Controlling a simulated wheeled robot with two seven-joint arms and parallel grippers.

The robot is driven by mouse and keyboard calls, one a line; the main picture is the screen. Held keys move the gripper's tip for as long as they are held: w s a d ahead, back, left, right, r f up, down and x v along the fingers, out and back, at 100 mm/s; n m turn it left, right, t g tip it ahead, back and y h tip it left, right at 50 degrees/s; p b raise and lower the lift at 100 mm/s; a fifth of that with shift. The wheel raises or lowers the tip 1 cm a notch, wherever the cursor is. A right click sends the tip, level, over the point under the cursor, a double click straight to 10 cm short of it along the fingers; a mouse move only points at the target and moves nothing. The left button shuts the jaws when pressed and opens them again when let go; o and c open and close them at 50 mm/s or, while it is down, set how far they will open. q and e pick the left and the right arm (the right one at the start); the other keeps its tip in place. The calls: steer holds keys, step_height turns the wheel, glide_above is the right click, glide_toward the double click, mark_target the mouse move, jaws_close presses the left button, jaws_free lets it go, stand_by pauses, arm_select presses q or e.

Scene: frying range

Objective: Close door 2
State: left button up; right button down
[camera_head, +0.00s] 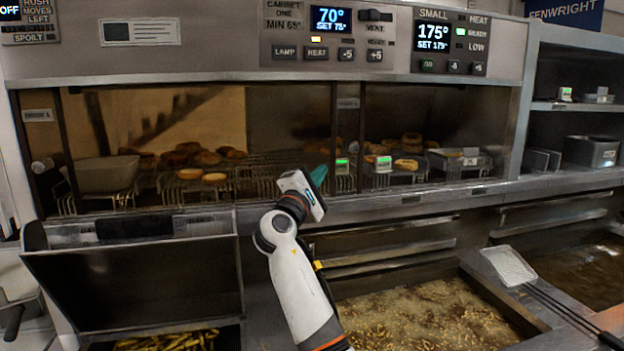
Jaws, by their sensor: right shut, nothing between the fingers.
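The heated cabinet has a long front with glass panes and dark upright frame edges. A small plate that looks like a door label (38,115) is at its left end. Another small plate (348,103), too small to read, is at the middle uprights. I take the right-hand section (440,115) to be by door 2, but cannot tell how far its pane stands open. My right gripper (319,176), with teal fingertips, is shut and empty in front of the cabinet's middle, just left of the middle uprights. I cannot tell whether it touches anything. My left gripper is out of view.
Inside, browned rounds (205,158) lie on wire racks near small green-lit tags (384,164). Below are a fryer vat (430,315) with bubbling oil, a tilted metal lid (140,285) over fries, and a long-handled skimmer (510,265). A ledge (430,203) runs along the cabinet's front.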

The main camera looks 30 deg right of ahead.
mark_target(346, 150)
steer(key=d, duration=0.1)
steer(key=d+r+p, duration=0.1)
steer(key=d, duration=0.1)
steer(key=w+d+r+p, duration=0.1)
steer(key=d, duration=0.1)
steer(key=shift+w+r, duration=0.1)
steer(key=shift+r, duration=0.1)
steer(key=shift+s+d+r+p, duration=0.2)
steer(key=shift+s+d+p, duration=0.1)
steer(key=shift+d, duration=0.1)
steer(key=shift+w+d+f, duration=0.1)
steer(key=shift+w, duration=0.05)
